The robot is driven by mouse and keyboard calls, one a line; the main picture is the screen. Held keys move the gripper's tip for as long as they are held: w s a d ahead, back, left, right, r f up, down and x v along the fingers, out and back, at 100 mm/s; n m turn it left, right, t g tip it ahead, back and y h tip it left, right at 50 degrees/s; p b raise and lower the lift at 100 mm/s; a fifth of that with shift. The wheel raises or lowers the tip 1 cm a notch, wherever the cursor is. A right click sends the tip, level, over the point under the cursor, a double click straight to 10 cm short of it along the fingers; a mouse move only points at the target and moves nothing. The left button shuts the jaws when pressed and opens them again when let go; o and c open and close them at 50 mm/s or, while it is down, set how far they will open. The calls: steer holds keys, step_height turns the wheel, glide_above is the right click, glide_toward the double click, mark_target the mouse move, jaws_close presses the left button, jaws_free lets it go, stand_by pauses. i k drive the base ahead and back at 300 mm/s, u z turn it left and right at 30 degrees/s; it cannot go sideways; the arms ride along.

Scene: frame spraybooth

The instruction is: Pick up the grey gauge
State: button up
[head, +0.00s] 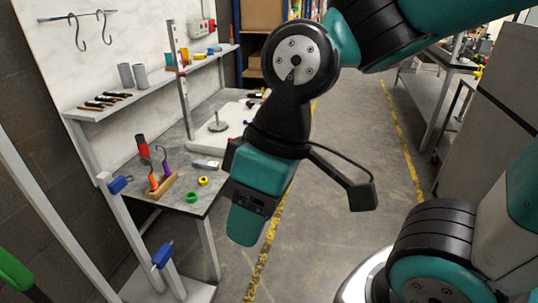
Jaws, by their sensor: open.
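A small, flat, light grey piece (207,163) lies on the workbench near its front edge. It looks like the grey gauge, but is too small to be sure. My gripper (248,222) hangs in the middle of the view, in front of and to the right of the bench, apart from that piece. Its fingers do not show clearly, and nothing is seen held. My arm hides part of the bench's right side.
The workbench (175,198) also bears a yellow ring (203,181), a green ring (192,197), a wooden tool holder (163,187) and a grey round-based stand (217,125). A shelf post (183,95) rises from the bench. The floor (335,240) to the right is clear.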

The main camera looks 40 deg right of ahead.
mark_target(200, 163)
steer(key=k, duration=0.35)
steer(key=z, duration=1.25)
steer(key=i, duration=2.05)
steer(key=u, duration=1.1)
steer(key=i, duration=0.85)
steer(key=u, duration=0.85)
